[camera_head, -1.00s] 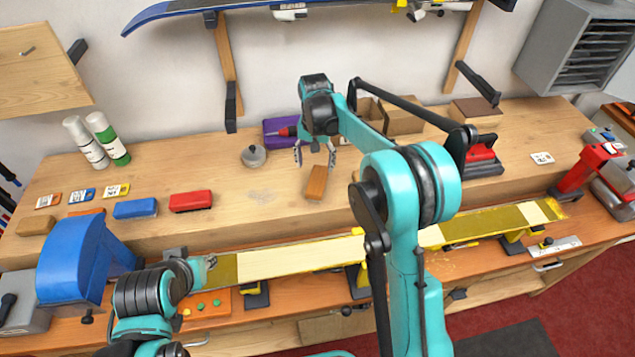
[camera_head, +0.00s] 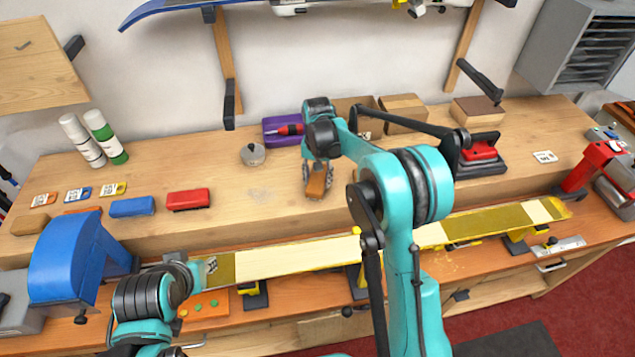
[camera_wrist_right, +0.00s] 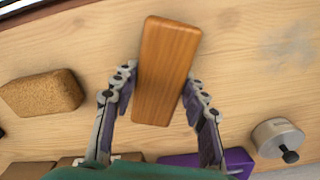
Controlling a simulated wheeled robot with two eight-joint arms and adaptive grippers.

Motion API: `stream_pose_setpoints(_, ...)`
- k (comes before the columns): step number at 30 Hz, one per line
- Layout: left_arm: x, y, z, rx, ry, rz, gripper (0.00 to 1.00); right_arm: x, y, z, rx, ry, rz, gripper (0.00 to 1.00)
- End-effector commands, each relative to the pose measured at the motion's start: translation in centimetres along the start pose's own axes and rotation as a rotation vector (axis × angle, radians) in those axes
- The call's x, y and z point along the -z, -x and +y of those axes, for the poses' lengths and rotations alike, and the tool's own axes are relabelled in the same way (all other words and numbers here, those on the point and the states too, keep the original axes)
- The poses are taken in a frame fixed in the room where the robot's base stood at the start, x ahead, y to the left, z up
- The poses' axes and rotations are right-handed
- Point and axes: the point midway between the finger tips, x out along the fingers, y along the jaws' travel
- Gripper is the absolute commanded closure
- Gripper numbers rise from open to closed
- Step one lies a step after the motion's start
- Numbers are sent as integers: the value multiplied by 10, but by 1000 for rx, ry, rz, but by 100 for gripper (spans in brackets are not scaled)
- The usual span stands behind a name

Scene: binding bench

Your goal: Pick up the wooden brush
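The wooden brush (camera_head: 316,190), an orange-brown block, lies on the raised wooden shelf of the bench, in the middle of the head view. In the right wrist view the brush (camera_wrist_right: 166,70) lies lengthwise between the fingers. My right gripper (camera_head: 317,178) is over the brush's far end, one finger on each side. In the wrist view the right gripper (camera_wrist_right: 161,85) is open, its fingertips close to both long sides with little gap; contact is not clear. My left arm is at the lower left of the head view; its gripper fingers do not show.
A purple tray (camera_head: 273,138) and a grey round lidded pot (camera_head: 253,155) are nearby. A cork block (camera_wrist_right: 42,93) lies beside the brush. Red (camera_head: 188,200) and blue (camera_head: 132,207) blocks lie left. A long yellow ski (camera_head: 290,258) spans the front.

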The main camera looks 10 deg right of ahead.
Motion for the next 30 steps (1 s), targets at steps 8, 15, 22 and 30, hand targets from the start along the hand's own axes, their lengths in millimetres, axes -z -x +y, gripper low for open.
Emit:
stream_pose_setpoints(8,0,0,0,0,0,0,69,0,0,0,0,0,0,93)
stream_pose_setpoints(15,2,3,0,0,0,0,69,0,11,0,0,0,0,93)
stream_pose_setpoints(22,10,13,0,0,0,0,69,-1,48,5,-1,-2,0,93)
stream_pose_setpoints(30,17,24,0,0,0,0,69,-24,84,66,0,-3,0,93)
